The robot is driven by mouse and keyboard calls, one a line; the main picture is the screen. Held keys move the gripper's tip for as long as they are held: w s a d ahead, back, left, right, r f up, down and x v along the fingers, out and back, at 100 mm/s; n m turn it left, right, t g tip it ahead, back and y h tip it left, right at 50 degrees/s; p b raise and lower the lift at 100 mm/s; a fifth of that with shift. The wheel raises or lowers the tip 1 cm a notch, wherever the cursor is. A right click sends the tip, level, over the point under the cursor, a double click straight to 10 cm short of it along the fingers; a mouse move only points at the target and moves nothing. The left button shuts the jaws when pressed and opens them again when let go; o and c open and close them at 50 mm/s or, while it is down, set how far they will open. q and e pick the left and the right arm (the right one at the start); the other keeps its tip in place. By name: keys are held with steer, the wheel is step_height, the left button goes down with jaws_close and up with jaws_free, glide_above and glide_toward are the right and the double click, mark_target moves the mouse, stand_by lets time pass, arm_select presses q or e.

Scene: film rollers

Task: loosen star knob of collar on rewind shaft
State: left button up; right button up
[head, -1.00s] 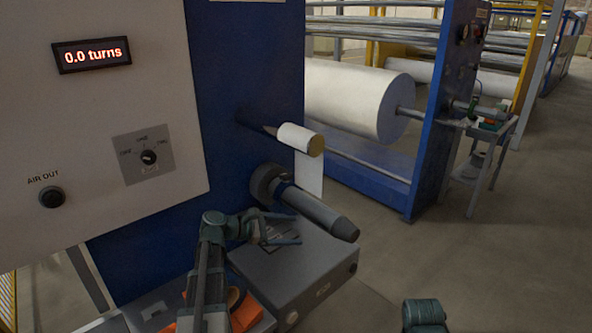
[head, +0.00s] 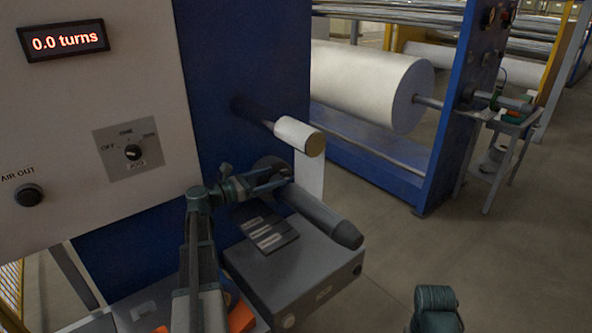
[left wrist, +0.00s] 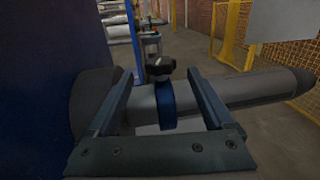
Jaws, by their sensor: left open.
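The rewind shaft (head: 318,215) sticks out to the right from the blue machine wall, ending in a dark rounded tip. In the left wrist view the shaft (left wrist: 255,90) runs across the picture. A blue collar (left wrist: 165,103) sits around it, with a black star knob (left wrist: 161,68) on top. My left gripper (left wrist: 157,76) is open. Its fingers appear on either side of the collar and knob, with gaps to both. In the head view my left gripper (head: 272,180) is at the shaft's root and hides the collar and knob. My right gripper is out of view.
A smaller shaft with a white roll (head: 297,136) sticks out above. A grey box (head: 300,275) stands below the rewind shaft. The panel's display (head: 63,42) reads 0.0 turns. A rotary switch (head: 132,152) is below it. Open floor (head: 400,255) lies to the right.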

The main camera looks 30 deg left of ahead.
arm_select(q)
steer(key=x, duration=0.9)
